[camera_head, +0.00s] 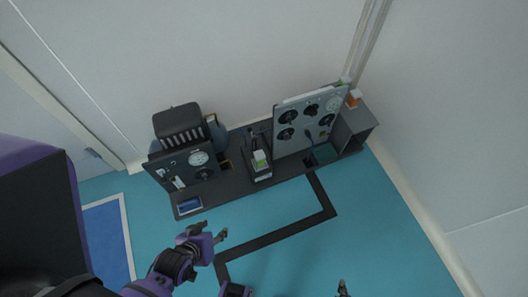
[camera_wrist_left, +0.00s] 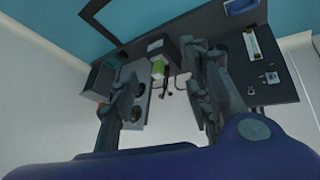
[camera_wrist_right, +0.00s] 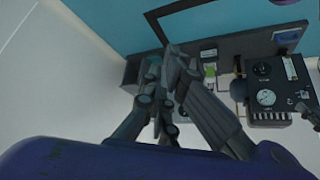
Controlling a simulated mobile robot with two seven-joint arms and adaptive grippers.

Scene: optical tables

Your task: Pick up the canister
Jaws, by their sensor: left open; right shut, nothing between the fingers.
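I cannot tell for sure which thing is the canister. A small orange container with a pale top (camera_head: 353,98) stands at the bench's far right end in the head view. A green and white item (camera_head: 260,158) sits on a dark box mid-bench; it also shows in the left wrist view (camera_wrist_left: 158,68) and the right wrist view (camera_wrist_right: 209,70). My left gripper (camera_head: 213,236) is open and empty over the floor in front of the bench, its fingers spread in the left wrist view (camera_wrist_left: 163,80).
The dark bench (camera_head: 232,185) stands against the wall. An instrument panel with gauges (camera_head: 196,165) stands at its left and a taller dial panel (camera_head: 310,125) at its right. A blue tray (camera_head: 189,206) lies at the front left corner. The blue-green floor in front is clear.

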